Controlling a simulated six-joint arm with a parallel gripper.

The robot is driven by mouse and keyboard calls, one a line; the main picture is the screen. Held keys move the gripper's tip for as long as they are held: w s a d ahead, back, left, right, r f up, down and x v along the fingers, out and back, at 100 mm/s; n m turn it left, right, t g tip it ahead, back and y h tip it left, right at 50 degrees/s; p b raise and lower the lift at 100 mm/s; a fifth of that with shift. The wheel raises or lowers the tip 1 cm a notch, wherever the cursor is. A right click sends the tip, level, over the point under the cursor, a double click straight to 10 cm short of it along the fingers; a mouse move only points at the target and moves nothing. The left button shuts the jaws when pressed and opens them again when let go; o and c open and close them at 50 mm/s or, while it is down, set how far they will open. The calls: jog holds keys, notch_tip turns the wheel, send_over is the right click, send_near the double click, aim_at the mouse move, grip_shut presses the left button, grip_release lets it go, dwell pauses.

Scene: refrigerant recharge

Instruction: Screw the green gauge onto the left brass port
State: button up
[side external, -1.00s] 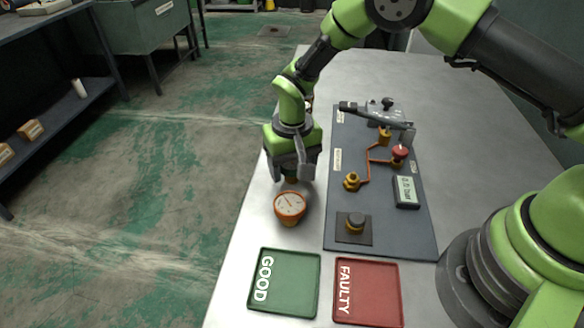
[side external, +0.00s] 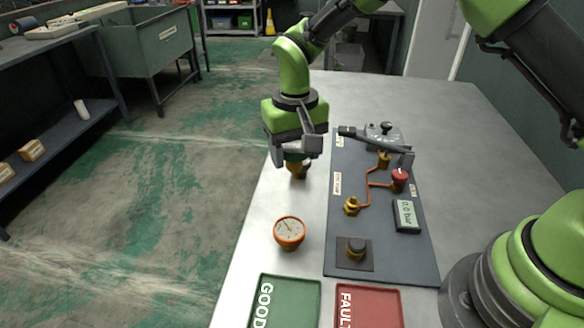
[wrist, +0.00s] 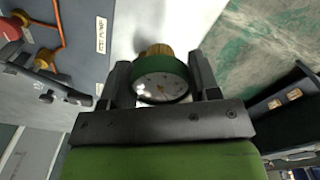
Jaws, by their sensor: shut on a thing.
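My gripper (side external: 297,160) is shut on the green gauge and holds it above the table, left of the dark panel. In the wrist view, the green gauge (wrist: 160,68) sits between both fingers of my gripper (wrist: 162,84), its white dial facing the camera and its brass end pointing away. In the side view, mainly its brass lower end (side external: 297,172) shows under the fingers. On the panel (side external: 392,255), a brass port (side external: 352,206) is on the left and another brass fitting (side external: 384,160) is further back, joined by copper pipe. The gauge is apart from both.
The panel bears a red knob (side external: 399,178), a display (side external: 407,215), a black-knobbed fitting (side external: 356,247) and a grey-handled pump (side external: 385,135). Green (side external: 312,300) and red (side external: 369,304) trays lie in front.

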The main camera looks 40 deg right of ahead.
send_near(354, 199)
jog(key=w, duration=0.1)
jog(key=shift+s+f, duration=0.45)
jog(key=shift+f, duration=2.2)
jog(key=shift+f, duration=0.95)
jog(key=shift+m, duration=1.8)
